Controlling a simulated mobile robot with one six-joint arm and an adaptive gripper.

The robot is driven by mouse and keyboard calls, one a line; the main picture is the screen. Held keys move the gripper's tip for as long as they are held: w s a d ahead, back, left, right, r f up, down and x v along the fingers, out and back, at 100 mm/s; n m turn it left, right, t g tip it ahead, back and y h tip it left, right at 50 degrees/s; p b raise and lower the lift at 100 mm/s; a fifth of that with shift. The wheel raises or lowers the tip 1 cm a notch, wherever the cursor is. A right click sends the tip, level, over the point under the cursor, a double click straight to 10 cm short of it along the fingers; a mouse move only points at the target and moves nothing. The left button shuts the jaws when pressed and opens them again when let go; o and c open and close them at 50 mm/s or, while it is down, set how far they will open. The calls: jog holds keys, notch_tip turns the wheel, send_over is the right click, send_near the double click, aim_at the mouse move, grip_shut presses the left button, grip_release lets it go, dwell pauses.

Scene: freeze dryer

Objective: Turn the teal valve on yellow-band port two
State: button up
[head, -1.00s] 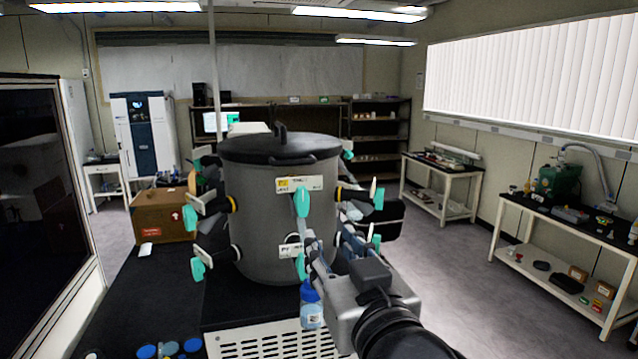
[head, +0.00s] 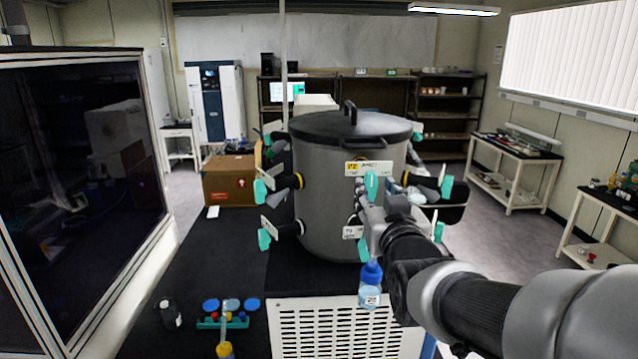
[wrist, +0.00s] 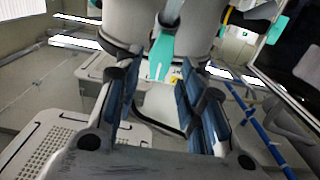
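The grey drum (head: 325,215) carries several teal valves on side ports, some with yellow bands. At its front, under a label with a yellow patch that seems to read Y2 (head: 368,168), hangs a teal valve (head: 371,186). It also shows in the wrist view (wrist: 161,54). My gripper (head: 364,197) is at this front valve, its fingers partly hidden by my wrist in the head view. In the wrist view my gripper (wrist: 160,72) is open, with blue-padded fingers apart and the teal handle's lower end between their tips. I cannot tell whether they touch it.
A second label (head: 352,232) sits below on the drum. A blue-capped bottle (head: 370,285) stands under my wrist. Other teal valves (head: 262,191) stick out at the left and right (head: 446,188). A cardboard box (head: 230,180) and a tube rack (head: 222,323) are left on the black bench.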

aim_at(370, 186)
jog(key=shift+w, duration=1.25)
jog(key=shift+c, duration=0.2)
grip_shut()
